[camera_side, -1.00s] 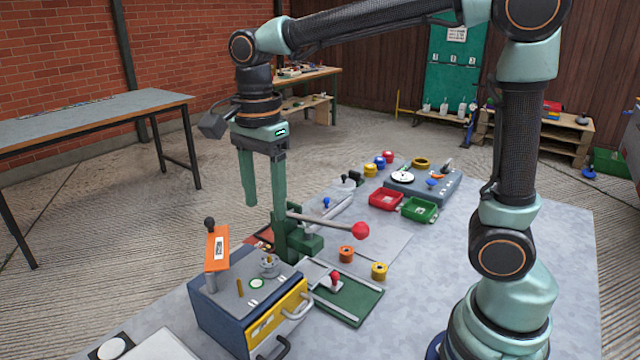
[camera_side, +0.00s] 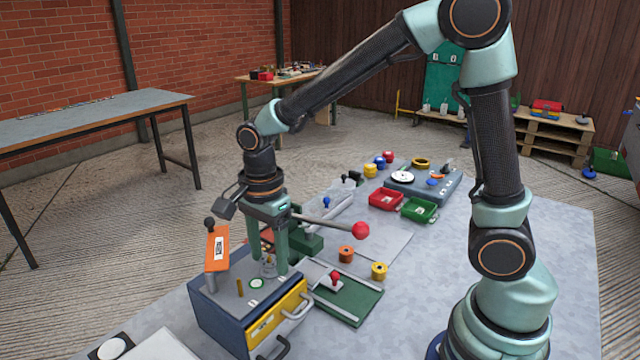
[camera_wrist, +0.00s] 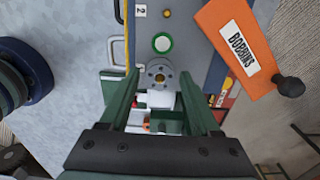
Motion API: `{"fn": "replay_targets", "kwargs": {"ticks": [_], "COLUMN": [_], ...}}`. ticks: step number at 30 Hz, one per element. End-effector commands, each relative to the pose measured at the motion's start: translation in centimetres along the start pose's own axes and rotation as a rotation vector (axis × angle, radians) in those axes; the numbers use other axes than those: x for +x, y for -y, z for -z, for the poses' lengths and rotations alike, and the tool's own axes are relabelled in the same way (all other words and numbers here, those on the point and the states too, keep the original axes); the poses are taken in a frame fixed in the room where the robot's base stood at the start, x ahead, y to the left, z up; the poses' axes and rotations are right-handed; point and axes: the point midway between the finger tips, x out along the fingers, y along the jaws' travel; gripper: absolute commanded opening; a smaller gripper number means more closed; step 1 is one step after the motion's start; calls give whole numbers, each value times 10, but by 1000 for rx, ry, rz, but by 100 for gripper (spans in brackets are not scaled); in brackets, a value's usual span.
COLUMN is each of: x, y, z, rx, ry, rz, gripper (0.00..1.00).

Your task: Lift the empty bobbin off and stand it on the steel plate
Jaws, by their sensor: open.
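A grey metal bobbin (camera_side: 268,267) stands on the grey top of a blue box (camera_side: 225,315), beside an orange sign. A finger partly hides the bobbin in the side view. I cannot tell for certain which flat surface is the steel plate; a pale sheet (camera_side: 385,245) lies on the bench.
The orange sign (camera_side: 217,249) reads BOBBINS in the wrist view. A lever with a red knob (camera_side: 360,231) reaches over the bench behind my gripper. Orange (camera_side: 346,254) and yellow (camera_side: 379,270) spools stand right of it, near a green tray (camera_side: 348,302). The bench's right side is clear.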

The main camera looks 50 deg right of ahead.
Motion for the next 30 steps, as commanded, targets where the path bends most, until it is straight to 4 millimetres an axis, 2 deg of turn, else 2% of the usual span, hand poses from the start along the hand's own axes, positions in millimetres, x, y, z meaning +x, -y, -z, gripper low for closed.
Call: {"fn": "replay_targets", "kwargs": {"ticks": [7, 12, 23, 30], "x": [2, 2, -1, -23], "y": [0, 0, 0, 1], "z": [0, 0, 0, 0], "rx": [0, -1, -1, -1], "ry": [0, 0, 0, 1], "rz": [0, 0, 2, 5], "gripper": [64, 0, 0, 0]}}
